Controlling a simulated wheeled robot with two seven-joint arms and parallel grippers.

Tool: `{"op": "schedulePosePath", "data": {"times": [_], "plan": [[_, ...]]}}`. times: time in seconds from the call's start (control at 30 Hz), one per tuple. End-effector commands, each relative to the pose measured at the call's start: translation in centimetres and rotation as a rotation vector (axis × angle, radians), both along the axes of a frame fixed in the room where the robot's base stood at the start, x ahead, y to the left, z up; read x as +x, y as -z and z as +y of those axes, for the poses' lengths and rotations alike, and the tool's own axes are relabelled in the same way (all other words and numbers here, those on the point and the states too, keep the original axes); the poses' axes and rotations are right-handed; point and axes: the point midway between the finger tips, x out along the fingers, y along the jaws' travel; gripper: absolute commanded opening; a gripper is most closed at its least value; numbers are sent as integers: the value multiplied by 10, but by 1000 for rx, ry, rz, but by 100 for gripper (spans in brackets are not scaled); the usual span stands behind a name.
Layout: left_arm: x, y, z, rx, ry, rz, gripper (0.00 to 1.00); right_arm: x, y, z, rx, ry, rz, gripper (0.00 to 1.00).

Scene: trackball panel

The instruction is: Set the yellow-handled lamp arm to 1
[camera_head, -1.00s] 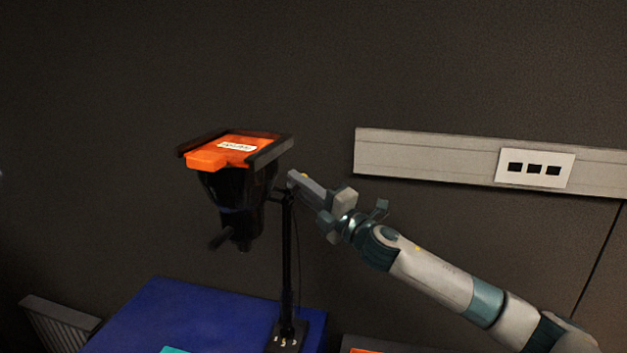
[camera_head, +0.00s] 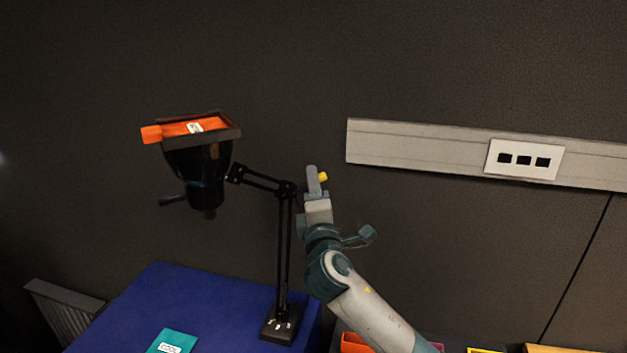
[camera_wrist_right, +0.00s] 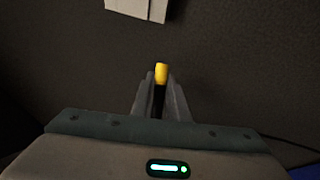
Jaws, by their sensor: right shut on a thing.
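The lamp arm (camera_head: 258,180) is a black jointed rod on an upright post, running left from the post's top. My right gripper (camera_head: 314,181) is shut on the yellow handle, right of the post's top. In the right wrist view the yellow handle (camera_wrist_right: 161,73) sits between the two fingers (camera_wrist_right: 160,95). The lamp base (camera_head: 282,322) bears small white marks that are too small to read for certain. My left gripper is not in view.
A black hopper with an orange tray (camera_head: 190,127) is at the left, near the lamp arm's end. A blue table top (camera_head: 205,300) lies below, with a teal card (camera_head: 172,341) on it. A grey wall rail (camera_head: 420,148) runs behind at the right.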

Motion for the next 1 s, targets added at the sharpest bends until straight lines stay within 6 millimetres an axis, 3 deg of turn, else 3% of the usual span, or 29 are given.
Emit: {"op": "schedulePosePath", "data": {"times": [0.6, 0.63, 0.7, 1.0], "plan": [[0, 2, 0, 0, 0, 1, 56, -6, 1, -2, 0, 64, 2, 0], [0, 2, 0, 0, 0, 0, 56, -6, 1, -2, 0, 64, 2, 16], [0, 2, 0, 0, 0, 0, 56, -6, 1, -2, 0, 64, 1, 32], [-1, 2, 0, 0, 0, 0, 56, -6, 1, -2, 0, 63, 0, 32]]}}
